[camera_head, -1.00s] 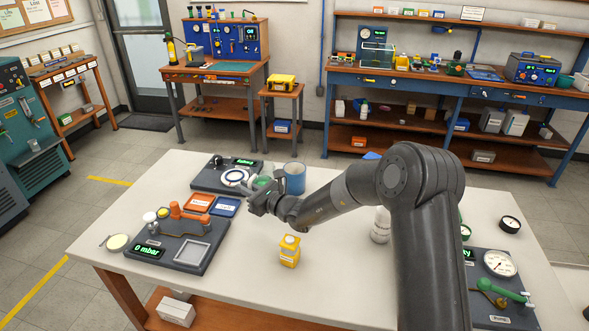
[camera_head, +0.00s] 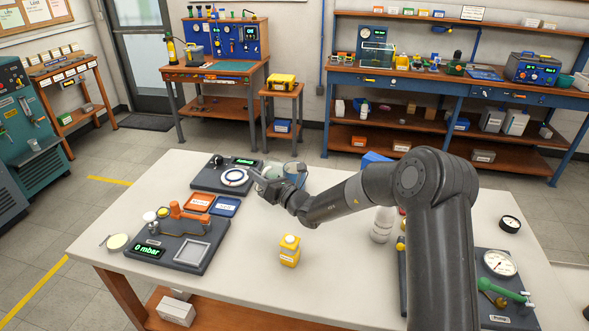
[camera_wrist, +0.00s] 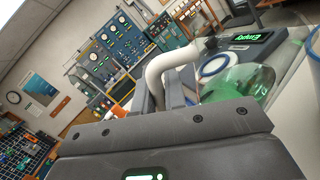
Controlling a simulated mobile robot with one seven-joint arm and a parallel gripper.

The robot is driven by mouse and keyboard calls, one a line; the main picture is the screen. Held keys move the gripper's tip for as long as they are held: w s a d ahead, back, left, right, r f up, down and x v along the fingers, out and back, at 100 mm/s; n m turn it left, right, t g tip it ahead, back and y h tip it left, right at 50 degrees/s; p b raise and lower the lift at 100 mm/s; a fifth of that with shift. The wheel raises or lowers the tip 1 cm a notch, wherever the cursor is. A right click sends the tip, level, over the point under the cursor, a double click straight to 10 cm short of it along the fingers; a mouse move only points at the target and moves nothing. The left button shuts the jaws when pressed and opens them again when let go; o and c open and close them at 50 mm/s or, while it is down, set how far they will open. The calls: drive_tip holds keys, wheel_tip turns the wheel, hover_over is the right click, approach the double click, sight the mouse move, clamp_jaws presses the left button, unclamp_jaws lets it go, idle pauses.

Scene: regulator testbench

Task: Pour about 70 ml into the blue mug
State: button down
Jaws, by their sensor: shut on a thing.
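My gripper (camera_head: 262,186) is at the back left of the table, shut on the white handle (camera_wrist: 160,76) of a clear jug. The jug (camera_wrist: 243,84) holds green liquid; in the head view it is mostly hidden behind my gripper. The wrist view is rolled, and the jug's exact tilt is hard to tell. The blue mug (camera_head: 297,175) stands just right of the jug and gripper, partly hidden. A blue rim at the right edge of the wrist view (camera_wrist: 313,42) is probably the mug. I cannot see any stream of liquid.
A dark unit (camera_head: 208,179) with a ringed round plate and a green display reading "Empty" lies left of my gripper. Orange and blue trays, a "0 mbar" unit (camera_head: 190,256), a yellow bottle (camera_head: 290,252) and a white bottle (camera_head: 381,225) stand nearby.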

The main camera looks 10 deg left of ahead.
sight(272, 164)
drive_tip(key=r, duration=0.1)
drive_tip(key=w+d+r+m, duration=0.1)
drive_tip(key=r+m, duration=0.1)
drive_tip(key=shift+w+d+r+t, duration=0.15)
drive_tip(key=shift+w+t, duration=0.1)
drive_tip(key=shift+t, duration=0.05)
drive_tip(key=shift+w+d+r+m+t, duration=0.15)
drive_tip(key=shift+r+m, duration=0.1)
drive_tip(key=shift+m, duration=0.15)
drive_tip(key=shift+w+d+r+m+t, duration=0.15)
drive_tip(key=shift+r+m, duration=0.1)
drive_tip(key=shift+m, duration=0.15)
drive_tip(key=shift+w+d+r+m+t, duration=0.15)
drive_tip(key=shift+m+t, duration=0.1)
drive_tip(key=shift+m, duration=0.4)
drive_tip(key=shift+w+d+f+m+t, duration=0.1)
drive_tip(key=shift+m+t, duration=0.15)
drive_tip(key=shift+m, duration=0.4)
drive_tip(key=shift+w+d+r+m, duration=0.2)
drive_tip(key=shift+r+m, duration=0.3)
drive_tip(key=shift+m, duration=0.2)
drive_tip(key=shift+w+d+r+m+t, duration=0.2)
drive_tip(key=shift+w+r+m+t, duration=0.1)
drive_tip(key=shift+r+m+t, duration=0.4)
drive_tip(key=shift+f+m, duration=0.15)
drive_tip(key=shift+m, duration=0.15)
drive_tip(key=shift+w+d, duration=0.15)
drive_tip(key=shift+w, duration=0.05)
